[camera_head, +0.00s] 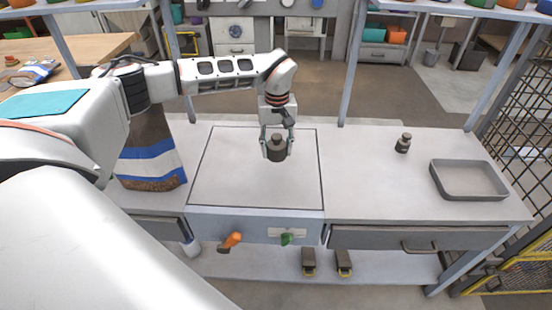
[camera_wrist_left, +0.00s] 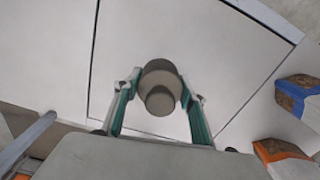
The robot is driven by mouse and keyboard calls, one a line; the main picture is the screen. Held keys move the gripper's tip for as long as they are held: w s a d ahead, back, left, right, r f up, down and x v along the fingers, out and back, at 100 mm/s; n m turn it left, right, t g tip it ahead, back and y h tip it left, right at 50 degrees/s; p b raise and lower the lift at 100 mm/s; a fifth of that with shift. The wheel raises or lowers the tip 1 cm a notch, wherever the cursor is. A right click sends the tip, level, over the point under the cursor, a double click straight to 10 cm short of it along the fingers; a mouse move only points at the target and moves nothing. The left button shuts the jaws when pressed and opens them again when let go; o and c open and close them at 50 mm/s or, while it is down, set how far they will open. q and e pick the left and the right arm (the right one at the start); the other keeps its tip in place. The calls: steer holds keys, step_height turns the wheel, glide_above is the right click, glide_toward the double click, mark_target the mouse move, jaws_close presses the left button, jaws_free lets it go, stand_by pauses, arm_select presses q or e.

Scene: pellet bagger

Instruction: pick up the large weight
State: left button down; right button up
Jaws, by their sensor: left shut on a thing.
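A large dark cylindrical weight (camera_head: 277,150) with a narrower knob on top is in my left gripper (camera_head: 277,145), over the square plate (camera_head: 225,180) set in the bench. My left gripper is shut on it, one finger on each side. I cannot tell for sure whether the weight touches the plate or hangs just above it. In the left wrist view the weight (camera_wrist_left: 161,80) sits between the two green-lined fingers. A smaller dark weight (camera_head: 403,144) stands upright on the bench to the right. My right gripper is in neither view.
A grey tray (camera_head: 468,194) lies at the bench's right end. A blue-and-white striped bag (camera_head: 151,160) stands left of the plate. The bench between plate and small weight is clear.

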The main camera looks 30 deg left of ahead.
arm_select(q)
step_height(320, 180, up, 13)
steer(key=shift+r+p, duration=0.1)
steer(key=shift+p, duration=0.65)
steer(key=shift+r, duration=0.1)
